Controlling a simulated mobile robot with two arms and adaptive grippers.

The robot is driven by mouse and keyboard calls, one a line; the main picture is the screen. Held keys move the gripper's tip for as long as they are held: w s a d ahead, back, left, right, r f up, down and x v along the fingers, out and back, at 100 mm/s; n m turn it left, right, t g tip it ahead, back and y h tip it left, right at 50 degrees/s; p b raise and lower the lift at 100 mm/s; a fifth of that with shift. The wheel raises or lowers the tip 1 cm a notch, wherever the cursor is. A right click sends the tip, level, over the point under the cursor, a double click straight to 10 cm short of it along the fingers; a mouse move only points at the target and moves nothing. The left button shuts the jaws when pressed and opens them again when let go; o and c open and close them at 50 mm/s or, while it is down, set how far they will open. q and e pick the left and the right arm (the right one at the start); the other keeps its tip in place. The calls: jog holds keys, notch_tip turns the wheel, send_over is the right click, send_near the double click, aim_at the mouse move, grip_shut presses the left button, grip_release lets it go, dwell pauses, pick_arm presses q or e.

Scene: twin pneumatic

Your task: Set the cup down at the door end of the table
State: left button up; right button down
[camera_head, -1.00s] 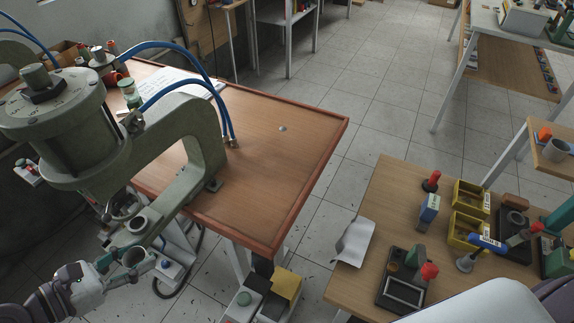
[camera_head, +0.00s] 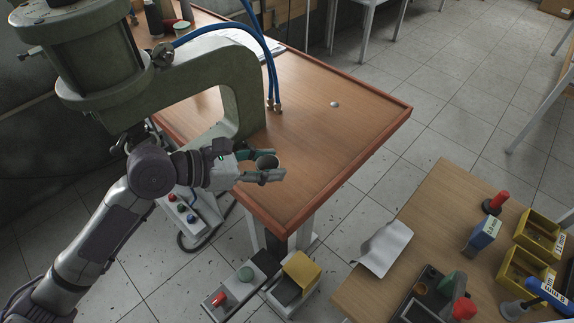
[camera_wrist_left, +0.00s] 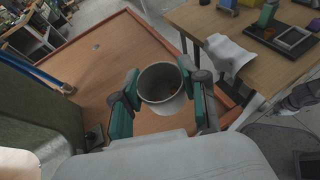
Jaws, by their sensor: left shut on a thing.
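My left gripper (camera_head: 264,170) is shut on a small grey cup (camera_head: 266,161), held upright at the near left edge of the wooden table (camera_head: 330,140) with the red-brown rim. In the left wrist view the cup (camera_wrist_left: 161,84) sits between the two teal-padded fingers (camera_wrist_left: 160,98), its open mouth toward the camera and its inside looking empty. Table top shows behind and around it. Whether its base touches the table I cannot tell. No door shows.
A big green press (camera_head: 150,60) stands on the table's left part, close to my left gripper, with blue hoses (camera_head: 268,60). The table's right part is clear but for a small metal disc (camera_head: 334,104). A second wooden table (camera_head: 440,220) with yellow bins stands at right.

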pick_arm(q)
jog(key=w+d+f, duration=0.2)
jog(key=w, duration=0.1)
jog(key=w+f, duration=0.1)
jog(key=w, duration=0.1)
jog(key=shift+d+f, duration=0.35)
jog(key=shift+d, duration=0.05)
notch_tip(320, 180, down, 4)
jog(key=shift+r+b, duration=0.1)
jog(key=shift+b, duration=0.2)
pick_arm(e)
jog(key=shift+w+d+f, duration=0.15)
jog(key=shift+d+f, duration=0.15)
jog(key=shift+d, duration=0.15)
jog(key=shift+r, duration=0.1)
pick_arm(q)
jog(key=o, duration=0.9)
pick_arm(e)
jog(key=shift+a, duration=0.3)
pick_arm(q)
jog(key=shift+o, duration=0.2)
jog(key=v, duration=0.7)
jog(key=shift+a+r, duration=0.1)
jog(key=shift+a, duration=0.15)
pick_arm(e)
jog(key=shift+d+f, duration=0.2)
jog(key=shift+f, duration=0.15)
